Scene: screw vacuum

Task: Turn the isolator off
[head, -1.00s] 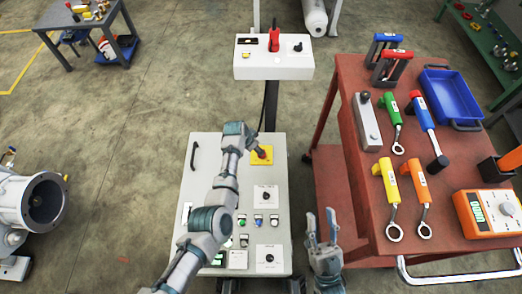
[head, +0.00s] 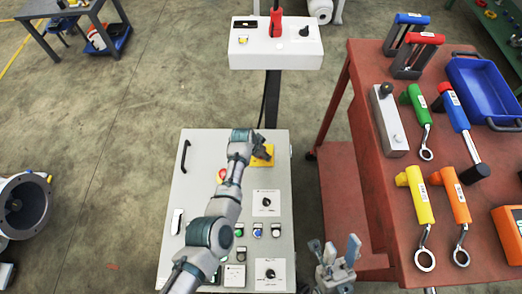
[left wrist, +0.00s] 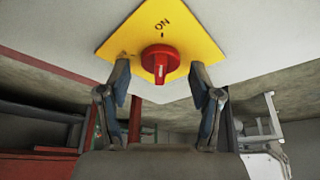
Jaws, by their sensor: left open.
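The isolator is a red rotary knob (left wrist: 160,62) on a yellow plate (left wrist: 150,32) marked "ON" in the left wrist view. In the head view the yellow plate (head: 263,161) is at the upper right of the grey cabinet's panel (head: 205,150), and my gripper partly hides it. My left gripper (left wrist: 161,78) is open, one finger on each side of the knob, with visible gaps. It also shows over the plate in the head view (head: 261,147). My right gripper (head: 336,254) is empty, its fingers apart, right of the cabinet at the bottom.
The panel also has a red button (head: 221,175), black dials (head: 266,202) and several small buttons. A white control box (head: 275,48) stands behind on a post. A red cart (head: 385,190) with tools is at the right, close to my right gripper.

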